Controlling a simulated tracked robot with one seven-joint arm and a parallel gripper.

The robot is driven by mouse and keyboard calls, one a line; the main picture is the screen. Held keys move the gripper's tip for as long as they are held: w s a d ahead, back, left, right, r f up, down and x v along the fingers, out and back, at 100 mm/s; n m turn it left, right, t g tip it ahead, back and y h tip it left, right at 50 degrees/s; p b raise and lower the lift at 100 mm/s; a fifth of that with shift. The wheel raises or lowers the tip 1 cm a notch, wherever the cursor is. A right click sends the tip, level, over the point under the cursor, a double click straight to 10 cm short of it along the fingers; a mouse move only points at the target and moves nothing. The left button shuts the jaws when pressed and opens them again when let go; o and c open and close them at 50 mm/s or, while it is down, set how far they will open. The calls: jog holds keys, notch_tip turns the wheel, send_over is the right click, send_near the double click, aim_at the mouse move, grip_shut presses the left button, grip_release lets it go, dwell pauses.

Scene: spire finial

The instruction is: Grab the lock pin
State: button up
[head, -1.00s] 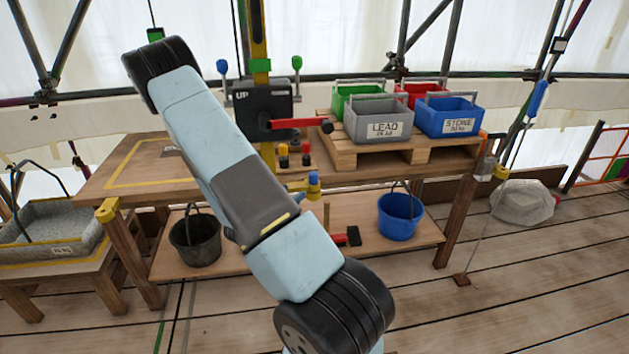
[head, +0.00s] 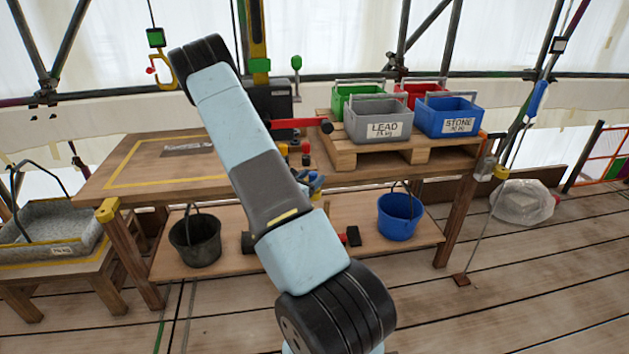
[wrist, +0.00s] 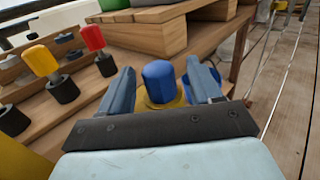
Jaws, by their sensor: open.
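The lock pin appears as a blue knob (wrist: 158,82) rising from a round yellow collar at the bench edge in the wrist view. My gripper (wrist: 160,69) is open, with one blue-grey finger on each side of the knob. I see no clear contact between fingers and knob. In the head view my gripper (head: 312,181) is small and partly behind my arm, at the bench's front edge, and the pin cannot be told apart from it there.
A yellow-topped peg (wrist: 41,61) and a red-topped peg (wrist: 93,40) stand left of the pin. A wooden pallet (head: 410,150) carries several crates at the right. A dark bucket (head: 195,238) and a blue bucket (head: 399,217) sit on the shelf below.

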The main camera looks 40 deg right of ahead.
jog(key=shift+x, duration=0.8)
jog(key=c, duration=1.1)
jog(key=shift+o, duration=0.2)
